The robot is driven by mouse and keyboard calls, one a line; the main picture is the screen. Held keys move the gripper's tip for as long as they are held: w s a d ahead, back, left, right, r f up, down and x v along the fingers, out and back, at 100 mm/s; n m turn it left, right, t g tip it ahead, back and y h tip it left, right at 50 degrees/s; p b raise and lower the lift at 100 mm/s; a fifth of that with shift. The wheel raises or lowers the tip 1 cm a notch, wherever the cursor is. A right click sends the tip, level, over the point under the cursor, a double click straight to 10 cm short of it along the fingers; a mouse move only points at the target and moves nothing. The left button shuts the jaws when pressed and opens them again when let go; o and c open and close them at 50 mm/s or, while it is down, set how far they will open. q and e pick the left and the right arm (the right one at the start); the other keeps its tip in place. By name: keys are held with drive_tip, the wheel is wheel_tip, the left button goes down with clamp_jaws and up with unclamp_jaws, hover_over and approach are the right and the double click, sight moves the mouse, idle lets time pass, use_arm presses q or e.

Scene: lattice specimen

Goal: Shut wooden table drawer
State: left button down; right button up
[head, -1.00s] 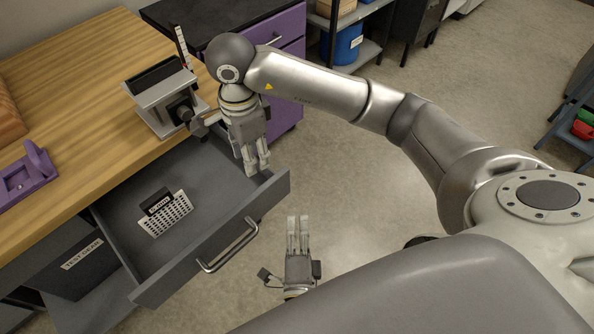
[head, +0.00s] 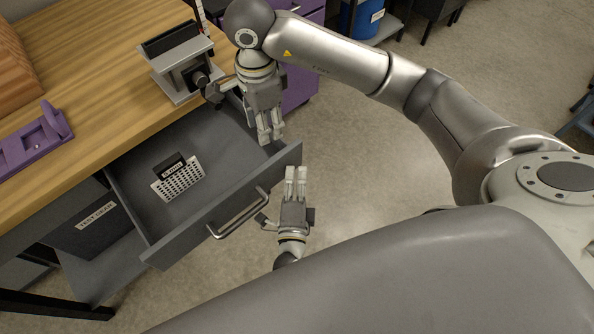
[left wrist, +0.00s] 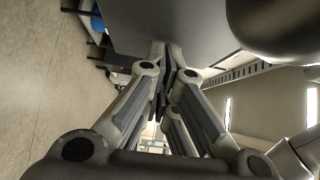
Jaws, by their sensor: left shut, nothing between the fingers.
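The grey drawer (head: 222,212) of the wooden table (head: 95,75) stands pulled well out, with a metal bar handle (head: 238,214) on its front.
A grey device (head: 180,72) stands on the table's edge behind the drawer, close to my right wrist. A purple holder (head: 35,142) lies on the tabletop. A dark "TEST GEAR" bin (head: 97,222) sits beneath. The floor in front of the drawer is clear.

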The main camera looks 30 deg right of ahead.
sight(245, 163)
use_arm(q)
drive_tip(key=w+a, duration=0.1)
drive_tip(key=w, duration=0.5)
drive_tip(key=w+a, duration=0.2)
drive_tip(key=w, duration=0.5)
drive_tip(key=w+a, duration=0.2)
drive_tip(key=w, duration=0.5)
drive_tip(key=shift+w+a+f, duration=0.1)
drive_tip(key=shift+w+a, duration=0.05)
drive_tip(key=shift+w, duration=0.1)
drive_tip(key=shift+w+a, duration=0.2)
drive_tip(key=shift+w, duration=0.35)
drive_tip(key=shift+w+a, duration=0.2)
drive_tip(key=shift+w, duration=0.35)
drive_tip(key=shift+s, duration=0.15)
drive_tip(key=shift+s+d, duration=0.2)
drive_tip(key=shift+s, duration=0.4)
drive_tip(key=shift+s+d, duration=0.15)
drive_tip(key=shift+s, duration=0.45)
drive_tip(key=shift+s+d, duration=0.15)
drive_tip(key=shift+s, duration=0.4)
drive_tip(key=v, duration=0.9)
drive_tip(key=shift+s+a, duration=0.2)
drive_tip(key=shift+s, duration=0.3)
drive_tip(key=shift+r, duration=0.2)
